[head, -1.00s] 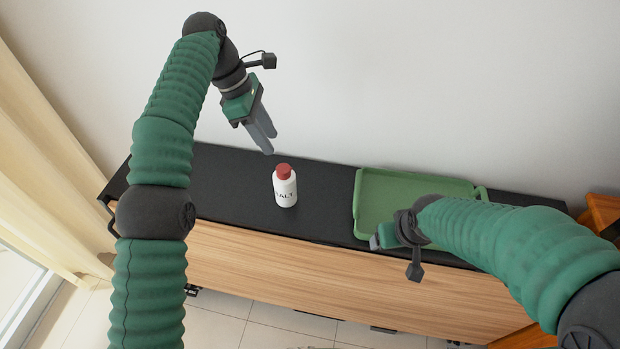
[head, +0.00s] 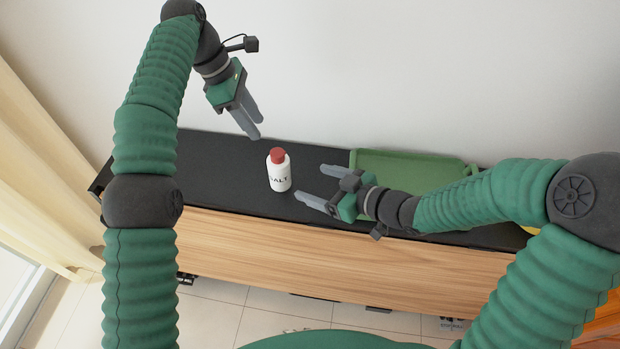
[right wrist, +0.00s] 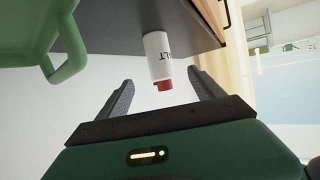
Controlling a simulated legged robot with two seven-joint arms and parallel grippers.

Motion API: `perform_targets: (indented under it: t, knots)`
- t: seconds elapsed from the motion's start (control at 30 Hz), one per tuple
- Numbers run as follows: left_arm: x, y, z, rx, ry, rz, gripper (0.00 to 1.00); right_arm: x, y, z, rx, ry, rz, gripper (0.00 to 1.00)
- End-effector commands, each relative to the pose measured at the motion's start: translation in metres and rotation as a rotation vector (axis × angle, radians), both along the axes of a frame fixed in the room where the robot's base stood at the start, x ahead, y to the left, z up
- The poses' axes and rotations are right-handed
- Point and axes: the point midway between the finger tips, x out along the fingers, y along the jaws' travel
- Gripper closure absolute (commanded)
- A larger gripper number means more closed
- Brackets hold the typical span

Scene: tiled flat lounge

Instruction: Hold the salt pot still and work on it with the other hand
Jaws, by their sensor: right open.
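My left gripper (head: 260,129) is above and to the left of the pot, fingers pointing down, apart and empty. My right gripper (head: 310,183) is open and empty just right of the pot, its fingers pointing at it. In the right wrist view the pot (right wrist: 158,55) shows ahead, between the open fingers (right wrist: 160,78) in the picture, with a gap before it. Neither gripper touches the pot.
A green tray (head: 400,163) lies at the right of the cabinet top, partly behind my right arm; its rim also shows in the right wrist view (right wrist: 72,60). A white wall (head: 400,70) stands behind. The top left of the pot is clear.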

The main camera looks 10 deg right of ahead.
Motion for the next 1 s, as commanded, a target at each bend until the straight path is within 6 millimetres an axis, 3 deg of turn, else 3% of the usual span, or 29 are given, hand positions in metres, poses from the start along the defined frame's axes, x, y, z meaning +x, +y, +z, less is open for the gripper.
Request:
perform_targets:
  t: [0.17, 0.63, 0.8, 1.0]
  knots:
    - [0.0, -0.001, 0.0, 0.0, 0.0, -0.001, 0.64, 0.016, 0.018, -0.01, 0.008, 0.006, 0.003, 0.23]
    - [0.0, 0.0, 0.0, 0.0, 0.0, -0.001, 0.64, 0.09, 0.089, -0.053, 0.003, 0.003, 0.003, 0.23]
    - [0.0, -0.001, 0.0, 0.001, -0.001, -0.001, 0.64, 0.106, 0.103, -0.062, 0.003, 0.002, 0.001, 0.23]
    - [0.0, -0.001, 0.001, 0.001, -0.001, -0.001, 0.64, 0.11, 0.106, -0.064, 0.0, 0.001, 0.0, 0.23]
